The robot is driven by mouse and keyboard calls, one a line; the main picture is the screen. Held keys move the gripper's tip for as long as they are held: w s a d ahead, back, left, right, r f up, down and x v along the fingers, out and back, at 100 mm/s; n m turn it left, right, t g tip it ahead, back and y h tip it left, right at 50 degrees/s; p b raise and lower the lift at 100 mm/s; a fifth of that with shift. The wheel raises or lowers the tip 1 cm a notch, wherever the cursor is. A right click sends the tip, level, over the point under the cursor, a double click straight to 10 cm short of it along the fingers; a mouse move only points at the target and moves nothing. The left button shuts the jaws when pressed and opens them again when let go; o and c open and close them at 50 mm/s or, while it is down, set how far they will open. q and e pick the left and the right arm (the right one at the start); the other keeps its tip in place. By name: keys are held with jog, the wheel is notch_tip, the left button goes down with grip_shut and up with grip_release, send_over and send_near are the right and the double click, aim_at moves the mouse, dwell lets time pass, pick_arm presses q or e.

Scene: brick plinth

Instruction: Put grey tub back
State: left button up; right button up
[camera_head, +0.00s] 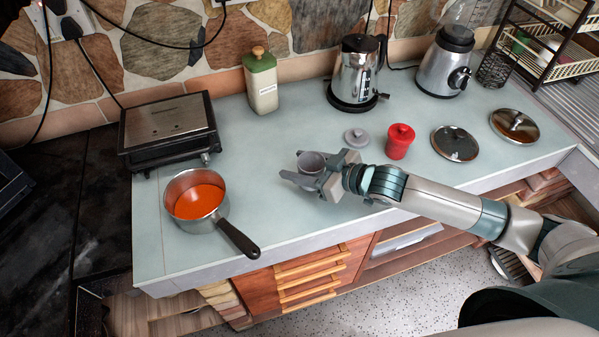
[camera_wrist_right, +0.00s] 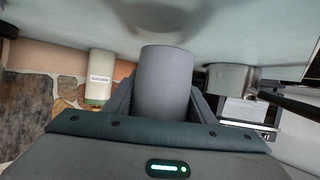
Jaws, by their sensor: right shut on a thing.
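The grey tub (camera_head: 311,162) is a small round open container without its lid. My right gripper (camera_head: 308,180) is shut on it over the middle of the counter. In the right wrist view the grey tub (camera_wrist_right: 166,85) sits between the two fingers of my right gripper (camera_wrist_right: 166,105). I cannot tell whether the tub's base touches the counter. A small grey lid (camera_head: 356,137) with a knob lies on the counter to the right of the tub. My left gripper is not in view.
A saucepan (camera_head: 196,200) with orange contents stands front left, its handle (camera_head: 238,238) pointing to the front edge. A grill (camera_head: 168,130), a green-topped canister (camera_head: 261,82), a kettle (camera_head: 357,75) and a blender (camera_head: 446,65) stand behind. A red tub (camera_head: 399,142) and two pot lids (camera_head: 455,143) (camera_head: 514,125) lie right.

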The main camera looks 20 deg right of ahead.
notch_tip(320, 180, down, 3)
jog(key=shift+r+p, duration=0.1)
jog(key=shift+p, duration=0.45)
jog(key=shift+f, duration=0.25)
jog(key=shift+f, duration=0.1)
jog(key=o, duration=1.2)
jog(key=shift+s+d, duration=0.35)
jog(key=shift+s, duration=0.05)
jog(key=b+v, duration=0.3)
jog(key=v, duration=0.7)
jog(key=shift+s+d+r+b, duration=0.2)
jog(key=shift+s+r+b, duration=0.15)
jog(key=shift+r, duration=0.2)
